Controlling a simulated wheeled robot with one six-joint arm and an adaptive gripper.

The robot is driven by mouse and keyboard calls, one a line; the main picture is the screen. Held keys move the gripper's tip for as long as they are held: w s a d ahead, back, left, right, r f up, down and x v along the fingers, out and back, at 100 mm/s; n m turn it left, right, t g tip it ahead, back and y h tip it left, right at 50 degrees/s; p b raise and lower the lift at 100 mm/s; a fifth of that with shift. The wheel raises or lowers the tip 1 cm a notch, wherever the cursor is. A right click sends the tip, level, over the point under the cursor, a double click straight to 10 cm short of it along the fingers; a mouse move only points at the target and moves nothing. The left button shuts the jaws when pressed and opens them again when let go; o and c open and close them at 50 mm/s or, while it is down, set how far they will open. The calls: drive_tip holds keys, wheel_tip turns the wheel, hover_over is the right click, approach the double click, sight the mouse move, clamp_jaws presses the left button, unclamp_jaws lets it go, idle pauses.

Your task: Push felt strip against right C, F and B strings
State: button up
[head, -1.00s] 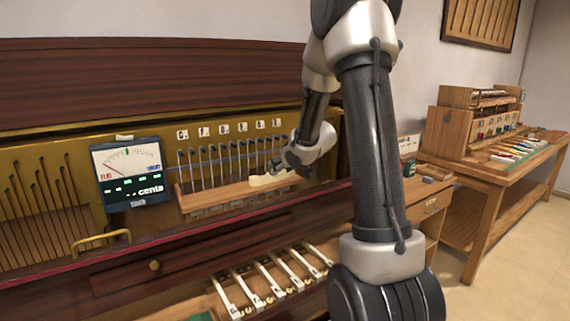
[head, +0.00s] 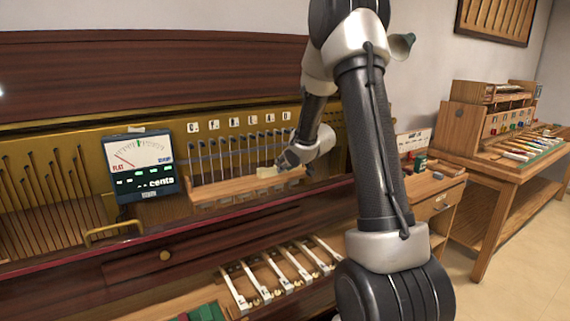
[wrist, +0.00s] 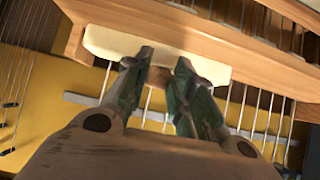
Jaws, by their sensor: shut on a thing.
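My gripper (wrist: 160,62) is shut on the brown grip (wrist: 158,77) of a cream-coloured, flat-edged tool (wrist: 105,42). In the head view the cream tool (head: 267,172) is at the right half of the wooden rail below the strings. A grey-blue felt strip (head: 222,154) runs across the strings; in the wrist view it (wrist: 82,98) passes behind my fingers. The strings (head: 212,165) stand upright under letter tags (head: 235,123), including C, F and B. My wrist hides part of the right-hand strings. I cannot tell whether the tool touches the felt.
A tuning meter (head: 140,165) stands left of the strings. The wooden rail (head: 215,189) runs below them, with a brass handle (head: 108,233) at lower left. White keys (head: 262,278) lie below. A workbench (head: 490,172) stands at the right, with open floor before it.

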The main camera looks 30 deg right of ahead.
drive_tip(key=shift+r, duration=0.15)
drive_tip(key=shift+r, duration=1.5)
